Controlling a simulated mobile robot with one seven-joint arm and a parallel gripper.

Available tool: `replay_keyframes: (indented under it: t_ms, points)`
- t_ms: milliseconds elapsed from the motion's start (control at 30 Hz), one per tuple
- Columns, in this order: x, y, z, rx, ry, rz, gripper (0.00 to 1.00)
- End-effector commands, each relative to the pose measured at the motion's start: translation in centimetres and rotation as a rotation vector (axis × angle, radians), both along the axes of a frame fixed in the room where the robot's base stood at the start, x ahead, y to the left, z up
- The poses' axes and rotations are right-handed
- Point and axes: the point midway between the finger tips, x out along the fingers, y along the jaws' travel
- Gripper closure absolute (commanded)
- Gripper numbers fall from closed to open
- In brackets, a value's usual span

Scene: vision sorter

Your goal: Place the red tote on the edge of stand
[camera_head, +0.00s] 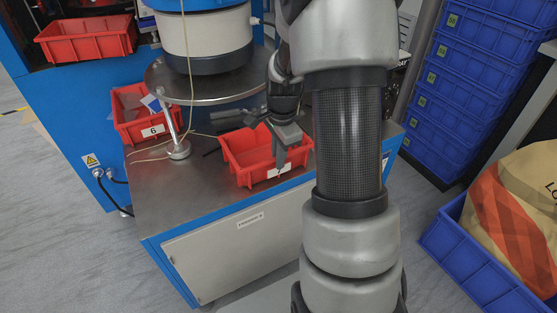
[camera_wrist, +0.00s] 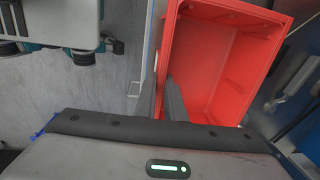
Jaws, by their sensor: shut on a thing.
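The red tote (camera_head: 242,150) with a white label sits at the front edge of the metal-topped blue stand (camera_head: 160,197), in the middle of the head view. My gripper (camera_head: 279,158) reaches down over the tote's front wall and is shut on it. In the wrist view my gripper (camera_wrist: 162,98) has one finger inside and one outside the wall of the red tote (camera_wrist: 215,65). The tote looks empty. I cannot tell whether its base touches the stand top.
Another red tote (camera_head: 123,116) marked 6 stands at the stand's back left, beside a round metal plate (camera_head: 205,87) on a post. A third red tote (camera_head: 85,40) is at upper left. Blue crates (camera_head: 455,95) are stacked at right. A blue bin (camera_head: 468,262) holds a sack.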

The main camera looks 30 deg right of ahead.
Motion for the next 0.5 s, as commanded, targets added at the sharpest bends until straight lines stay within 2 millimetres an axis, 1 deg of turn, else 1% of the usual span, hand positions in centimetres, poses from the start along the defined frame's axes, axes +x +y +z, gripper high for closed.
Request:
replay_keyframes:
  t_ms: [233,367,400,500]
  points:
    - [0.08,-0.03,-0.04,-0.001,-0.003,0.0,1.0]
    - [0.07,-0.01,-0.47,-0.001,-0.002,0.0,1.0]
    - [0.03,0.01,-0.4,0.0,-0.001,0.0,0.85]
    - [0.02,0.0,-0.38,0.0,-0.001,0.0,0.72]
